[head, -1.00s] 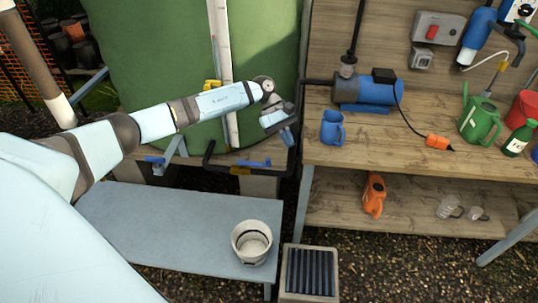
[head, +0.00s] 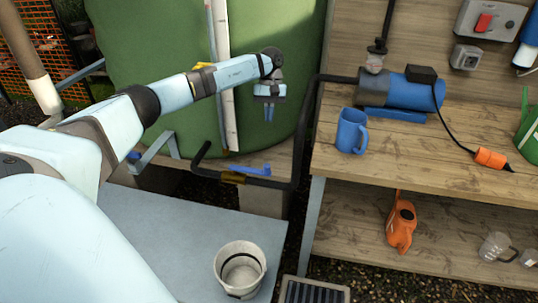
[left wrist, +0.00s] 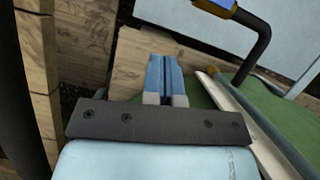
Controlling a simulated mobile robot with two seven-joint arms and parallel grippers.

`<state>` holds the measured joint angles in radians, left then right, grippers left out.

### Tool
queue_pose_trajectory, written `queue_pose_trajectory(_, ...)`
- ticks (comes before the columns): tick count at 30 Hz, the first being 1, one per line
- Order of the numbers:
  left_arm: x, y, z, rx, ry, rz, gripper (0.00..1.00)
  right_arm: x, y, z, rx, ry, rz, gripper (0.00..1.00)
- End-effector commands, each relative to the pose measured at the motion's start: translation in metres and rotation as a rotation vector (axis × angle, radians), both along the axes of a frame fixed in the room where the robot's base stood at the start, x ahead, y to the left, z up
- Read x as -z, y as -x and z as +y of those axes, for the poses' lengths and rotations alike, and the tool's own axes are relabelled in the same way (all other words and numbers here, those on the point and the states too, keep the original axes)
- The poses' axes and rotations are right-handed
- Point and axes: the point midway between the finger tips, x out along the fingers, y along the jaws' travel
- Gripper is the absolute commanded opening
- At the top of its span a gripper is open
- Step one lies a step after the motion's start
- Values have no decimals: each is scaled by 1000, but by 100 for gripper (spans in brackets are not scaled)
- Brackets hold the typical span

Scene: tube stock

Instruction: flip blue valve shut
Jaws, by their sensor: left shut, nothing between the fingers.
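The blue valve lever (head: 252,169) sits on a brass-coloured valve body (head: 233,178) in a black pipe below the green tank. The lever lies roughly along the pipe. My left gripper (head: 269,116) is shut and empty, fingers pointing down in front of the tank, above the lever in the picture and apart from it. In the left wrist view my shut fingers (left wrist: 164,60) are in the middle, and part of the blue lever (left wrist: 213,7) shows at the top edge, beyond them. My right gripper is not in view.
The green tank (head: 160,60) stands behind my gripper. A wooden bench (head: 440,150) at right holds a blue mug (head: 351,131) and a blue pump (head: 405,92). A white bucket (head: 240,268) stands on a grey low table (head: 165,225). Another blue lever (head: 133,155) is at left.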

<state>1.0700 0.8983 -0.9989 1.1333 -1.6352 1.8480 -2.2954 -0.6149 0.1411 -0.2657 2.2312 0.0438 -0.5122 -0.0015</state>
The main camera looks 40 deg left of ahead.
Motion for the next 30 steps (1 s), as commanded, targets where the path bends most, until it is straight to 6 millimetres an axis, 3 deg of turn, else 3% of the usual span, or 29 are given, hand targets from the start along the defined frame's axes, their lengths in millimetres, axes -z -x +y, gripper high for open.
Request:
queue_pose_trajectory(8,23,7,-6,0,0,2,0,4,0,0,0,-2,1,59)
queue_pose_trajectory(19,96,30,-23,0,1,3,0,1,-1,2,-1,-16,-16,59)
queue_pose_trajectory(30,94,60,-47,0,2,-1,0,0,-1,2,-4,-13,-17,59)
